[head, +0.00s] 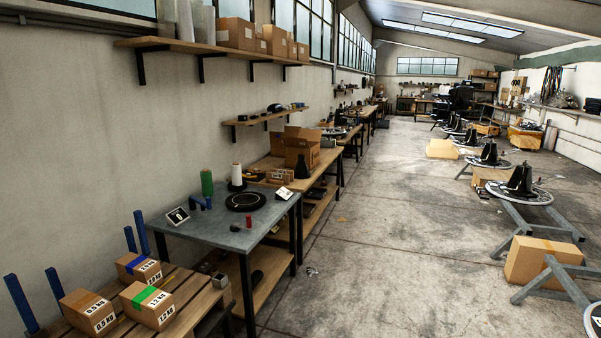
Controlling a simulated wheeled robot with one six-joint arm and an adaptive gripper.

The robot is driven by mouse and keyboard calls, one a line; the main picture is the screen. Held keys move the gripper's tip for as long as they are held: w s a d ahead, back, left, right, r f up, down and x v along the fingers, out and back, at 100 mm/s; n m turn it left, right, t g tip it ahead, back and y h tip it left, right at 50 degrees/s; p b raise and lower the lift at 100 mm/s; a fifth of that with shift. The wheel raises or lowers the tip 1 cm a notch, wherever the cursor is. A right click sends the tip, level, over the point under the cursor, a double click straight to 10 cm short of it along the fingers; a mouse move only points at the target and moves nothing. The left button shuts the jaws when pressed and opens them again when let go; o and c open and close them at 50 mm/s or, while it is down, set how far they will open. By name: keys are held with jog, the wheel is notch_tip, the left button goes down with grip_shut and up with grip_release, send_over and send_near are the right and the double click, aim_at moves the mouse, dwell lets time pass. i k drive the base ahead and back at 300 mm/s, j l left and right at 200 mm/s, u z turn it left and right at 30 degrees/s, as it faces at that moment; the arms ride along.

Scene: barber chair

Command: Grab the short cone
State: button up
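No single thing stands out clearly as the short cone. On the grey metal table (183,232) stand a tall green spool-like shape (207,182) and a white one (237,173) with a dark base. Small dark blue pieces (196,202) stand in front of the green one. A black cone-like piece (302,168) stands upright on the wooden bench behind. Larger black cone-shaped bodies (520,180) sit on round plates along the right. My gripper is not in view.
A black round disc (245,201) and small signs (178,216) lie on the grey table. A slatted wooden table (190,295) with labelled boxes (147,304) is at front left. A cardboard box (540,262) and metal stands are at right. The concrete floor (400,240) between is mostly clear.

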aim_at(302, 171)
jog(key=i+l+z, duration=0.1)
jog(key=i+z, duration=0.15)
jog(key=i, duration=0.5)
jog(key=i+z, duration=0.1)
jog(key=i, duration=1.8)
